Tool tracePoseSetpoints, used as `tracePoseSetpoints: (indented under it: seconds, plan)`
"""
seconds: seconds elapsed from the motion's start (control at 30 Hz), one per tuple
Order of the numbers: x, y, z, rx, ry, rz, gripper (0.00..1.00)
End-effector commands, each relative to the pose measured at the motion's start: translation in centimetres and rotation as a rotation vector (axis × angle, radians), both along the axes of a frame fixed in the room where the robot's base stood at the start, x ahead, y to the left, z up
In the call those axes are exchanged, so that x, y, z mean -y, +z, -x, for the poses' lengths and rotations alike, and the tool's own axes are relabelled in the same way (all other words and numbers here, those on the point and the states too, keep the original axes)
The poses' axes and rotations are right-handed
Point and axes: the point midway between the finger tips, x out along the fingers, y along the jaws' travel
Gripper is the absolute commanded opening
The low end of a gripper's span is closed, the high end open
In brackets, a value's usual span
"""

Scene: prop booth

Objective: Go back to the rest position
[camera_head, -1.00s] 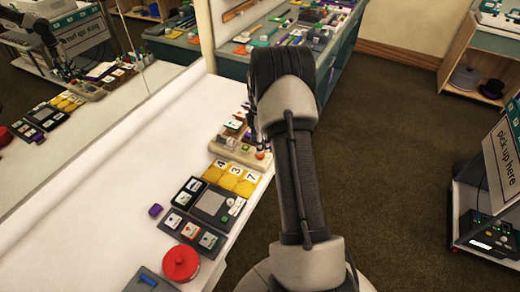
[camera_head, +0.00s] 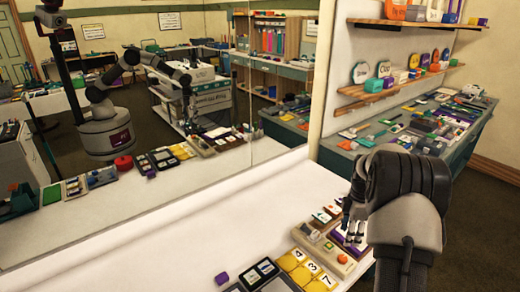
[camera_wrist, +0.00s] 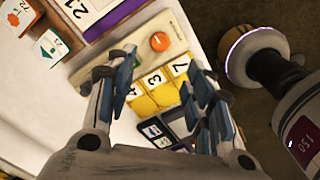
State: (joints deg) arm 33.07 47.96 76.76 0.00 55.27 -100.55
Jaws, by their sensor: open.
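My gripper (camera_wrist: 160,105) is open in the wrist view, with its fingers spread apart and nothing between them. Below it lie the yellow number tiles (camera_wrist: 158,90) marked 4, 3 and 7, and a beige board (camera_wrist: 135,45) with an orange knob (camera_wrist: 160,41). In the head view my arm reaches in from the lower right. The gripper (camera_head: 352,230) shows there, partly hidden behind the arm, over the far right part of the white table (camera_head: 180,225).
A beige board (camera_head: 335,262) and yellow tiles (camera_head: 305,270) lie along the table's right edge, with a small purple cube (camera_head: 221,278) to their left. A mirror (camera_head: 150,120) stands behind the table. Dark floor is free at right. A teal-sided table (camera_head: 470,145) with many items stands beyond.

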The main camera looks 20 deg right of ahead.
Motion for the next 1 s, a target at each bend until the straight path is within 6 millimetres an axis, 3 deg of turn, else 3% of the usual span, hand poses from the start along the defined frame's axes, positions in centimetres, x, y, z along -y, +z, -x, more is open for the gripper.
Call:
tracePoseSetpoints:
  seconds: [0.17,0.33,0.47,0.6,0.7,0.83,1.0]
  plan:
    - [-1.8,2.8,-0.2,0.019,-0.044,0.011,0.48]
    - [-7.4,10.0,0.7,0.077,-0.199,0.03,0.48]
    - [-12.5,15.1,3.1,0.128,-0.346,0.029,0.48]
    - [-17.8,19.4,6.8,0.188,-0.503,0.013,0.48]
    - [-21.1,21.6,10.0,0.229,-0.615,-0.01,0.48]
    - [-25.0,23.2,14.7,0.278,-0.76,-0.053,0.48]
    - [-28.7,23.4,20.9,0.329,-0.943,-0.129,0.48]
